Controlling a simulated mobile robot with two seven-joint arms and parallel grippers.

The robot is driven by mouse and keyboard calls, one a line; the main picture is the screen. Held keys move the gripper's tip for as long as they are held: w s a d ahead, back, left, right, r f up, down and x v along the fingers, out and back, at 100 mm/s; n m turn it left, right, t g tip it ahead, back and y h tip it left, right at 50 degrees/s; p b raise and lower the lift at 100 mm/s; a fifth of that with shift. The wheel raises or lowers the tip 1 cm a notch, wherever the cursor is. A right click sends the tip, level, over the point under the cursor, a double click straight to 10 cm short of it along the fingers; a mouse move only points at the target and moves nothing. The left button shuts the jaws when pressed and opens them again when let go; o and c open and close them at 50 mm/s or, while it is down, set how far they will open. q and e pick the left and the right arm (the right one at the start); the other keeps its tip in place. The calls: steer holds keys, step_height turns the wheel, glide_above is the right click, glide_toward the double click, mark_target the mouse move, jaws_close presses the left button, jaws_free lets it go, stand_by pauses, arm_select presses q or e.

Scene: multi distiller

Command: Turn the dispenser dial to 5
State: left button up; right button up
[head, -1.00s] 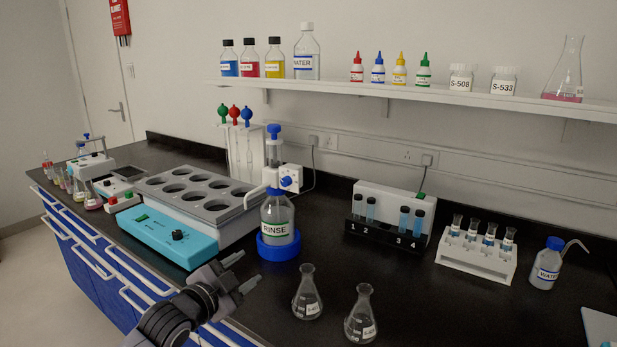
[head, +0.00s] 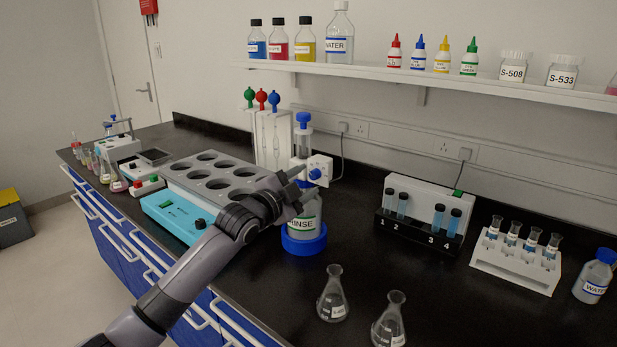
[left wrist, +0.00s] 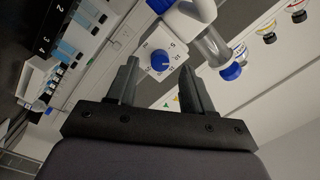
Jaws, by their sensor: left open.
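The dispenser (head: 304,140) is a white pump head on the bottle marked RINSE (head: 306,224), which stands in a blue ring (head: 303,245). Its dial (head: 316,174) is a blue knob on a square white numbered face. In the left wrist view, the dial (left wrist: 160,58) lies ahead, between the two fingertips. A 5 seems to show near the face's upper right edge; I cannot tell which number the knob points to. My left gripper (head: 300,180) is open and empty, close to the dial, and hides part of the bottle. I cannot tell whether it touches the dial. My right gripper is out of view.
The grey-topped bath with round holes (head: 205,175) stands left of the dispenser. Two flasks (head: 333,295) stand in front. A rack with numbered vials (head: 420,218) and a white tube rack (head: 515,262) stand to the right. A shelf of bottles (head: 440,80) hangs above.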

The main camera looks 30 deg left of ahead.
mark_target(315, 175)
arm_select(q)
steer(key=shift+w, duration=1.2)
jaws_close()
steer(key=shift+n, duration=0.3)
steer(key=n, duration=0.4)
steer(key=shift+n+g, duration=0.3)
steer(key=shift+n, duration=1.7)
